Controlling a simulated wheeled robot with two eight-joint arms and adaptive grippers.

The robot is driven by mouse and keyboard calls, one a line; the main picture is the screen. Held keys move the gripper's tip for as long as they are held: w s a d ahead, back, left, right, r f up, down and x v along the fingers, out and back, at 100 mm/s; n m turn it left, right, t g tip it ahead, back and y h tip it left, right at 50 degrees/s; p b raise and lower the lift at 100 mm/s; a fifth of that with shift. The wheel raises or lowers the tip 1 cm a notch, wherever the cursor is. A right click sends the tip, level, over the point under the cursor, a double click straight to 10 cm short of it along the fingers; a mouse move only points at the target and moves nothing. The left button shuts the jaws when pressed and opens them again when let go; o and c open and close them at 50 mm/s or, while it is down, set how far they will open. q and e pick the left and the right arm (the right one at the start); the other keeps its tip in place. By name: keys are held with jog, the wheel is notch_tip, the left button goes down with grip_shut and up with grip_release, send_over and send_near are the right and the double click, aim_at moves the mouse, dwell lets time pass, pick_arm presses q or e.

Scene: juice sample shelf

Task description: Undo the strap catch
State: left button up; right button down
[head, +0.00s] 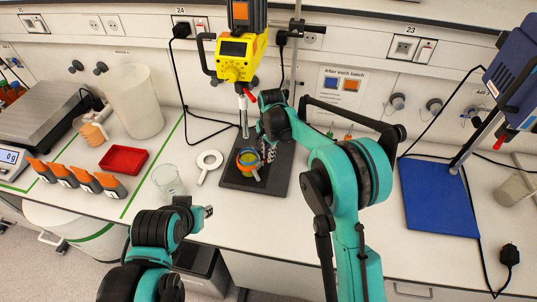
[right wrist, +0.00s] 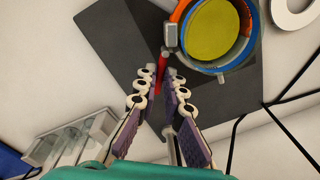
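The strap catch shows in the right wrist view as a small grey block (right wrist: 170,38) with a red lever (right wrist: 162,68). It sits at the side of a beaker (right wrist: 213,32) with yellow contents, circled by an orange and blue strap or ring. In the head view the beaker (head: 249,162) stands on a dark base plate (head: 238,181). My right gripper (right wrist: 161,74) is open, with its fingertips around or just above the red lever; contact cannot be told. In the head view it (head: 268,153) is right of the beaker. My left gripper (head: 208,212) is at the front, apart from everything; its fingers are unclear.
A yellow mixer (head: 240,58) hangs over the beaker beside a stand rod. A white ring-shaped piece (head: 209,160), an empty glass (head: 168,181) and a red tray (head: 123,160) lie to the left. A blue mat (head: 436,197) is at right. The front bench is clear.

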jog(key=shift+s+d+m, duration=0.15)
jog(key=shift+s+m, duration=0.1)
jog(key=shift+m, duration=0.9)
jog(key=shift+s+d+m, duration=0.1)
jog(key=shift+s+m, duration=0.1)
jog(key=shift+m, duration=0.95)
jog(key=c, duration=1.6)
grip_release()
jog(key=shift+r, duration=0.1)
jog(key=r, duration=1.2)
jog(key=shift+s+d, duration=0.1)
jog(key=shift+s, duration=0.2)
jog(key=shift+d, duration=0.1)
